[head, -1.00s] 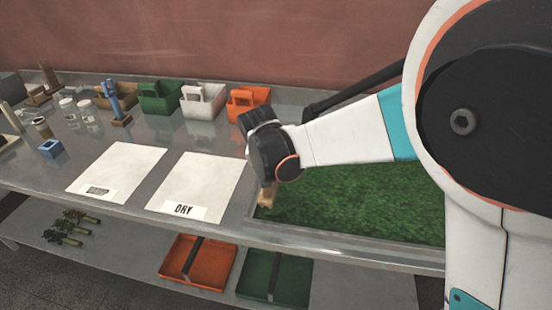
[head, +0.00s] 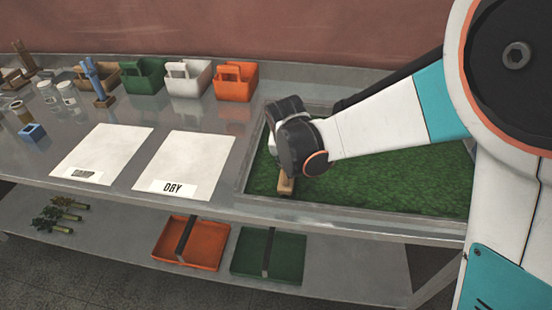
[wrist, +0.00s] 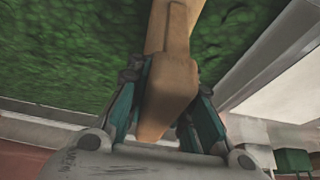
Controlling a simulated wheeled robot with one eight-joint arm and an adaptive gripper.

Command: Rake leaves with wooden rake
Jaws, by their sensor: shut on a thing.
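A wooden rake (wrist: 173,70) is in my gripper (wrist: 165,105); in the wrist view the teal fingers press on both sides of its thick wooden part. In the head view only a short piece of the rake (head: 286,185) shows below my gripper (head: 290,168). The rest of it is hidden by my wrist. Green leaves (head: 400,185) fill a shallow bed set in the table, and they also show in the wrist view (wrist: 60,50). My gripper is over the left part of this bed. I cannot tell whether the rake touches the leaves.
Two white sheets, one labelled DRY (head: 185,165) and one with an unclear label (head: 100,155), lie left of the bed. Green (head: 142,80), white (head: 188,82) and orange (head: 235,85) carriers stand behind. Orange (head: 192,245) and green (head: 268,258) trays sit on the lower shelf.

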